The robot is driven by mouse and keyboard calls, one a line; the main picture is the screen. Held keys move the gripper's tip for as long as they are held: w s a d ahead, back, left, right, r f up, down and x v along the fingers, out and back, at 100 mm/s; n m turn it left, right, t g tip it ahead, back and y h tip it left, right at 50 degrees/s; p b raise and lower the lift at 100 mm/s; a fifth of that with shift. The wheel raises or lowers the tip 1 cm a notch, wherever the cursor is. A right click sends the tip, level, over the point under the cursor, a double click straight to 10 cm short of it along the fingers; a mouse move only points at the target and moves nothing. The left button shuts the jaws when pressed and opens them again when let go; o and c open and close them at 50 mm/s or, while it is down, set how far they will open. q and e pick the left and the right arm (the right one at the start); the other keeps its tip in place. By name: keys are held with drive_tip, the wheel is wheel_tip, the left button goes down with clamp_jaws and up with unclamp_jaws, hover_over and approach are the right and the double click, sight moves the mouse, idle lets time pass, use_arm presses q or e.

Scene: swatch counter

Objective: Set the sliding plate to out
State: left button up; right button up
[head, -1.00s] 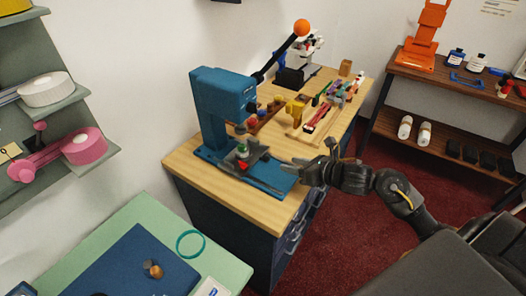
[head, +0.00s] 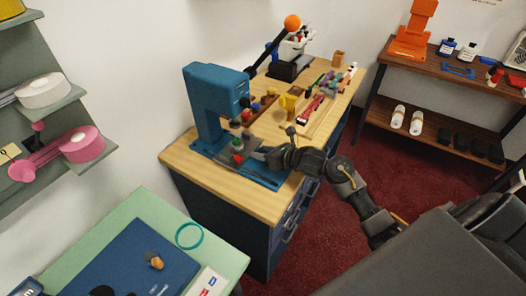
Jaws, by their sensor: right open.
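The blue press (head: 207,105) stands at the left end of the wooden counter. Its grey sliding plate (head: 226,156) sits low over the blue base (head: 266,179), under the press head. A red knob (head: 238,158) and a small green part show at the plate. My right gripper (head: 258,153) is open and points left, close beside the right side of the plate. I cannot tell whether it touches the plate. The gripper and forearm hide part of the base and the plate's right edge. My left gripper is not in view.
A black lever with an orange ball (head: 292,22) rises behind the press. A green table (head: 140,215) stands in front left. The counter's front corner is clear.

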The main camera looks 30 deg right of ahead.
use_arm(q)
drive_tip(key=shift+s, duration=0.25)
use_arm(e)
drive_tip(key=shift+c, duration=0.7)
clamp_jaws()
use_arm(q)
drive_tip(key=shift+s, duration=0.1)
use_arm(e)
drive_tip(key=shift+s, duration=0.1)
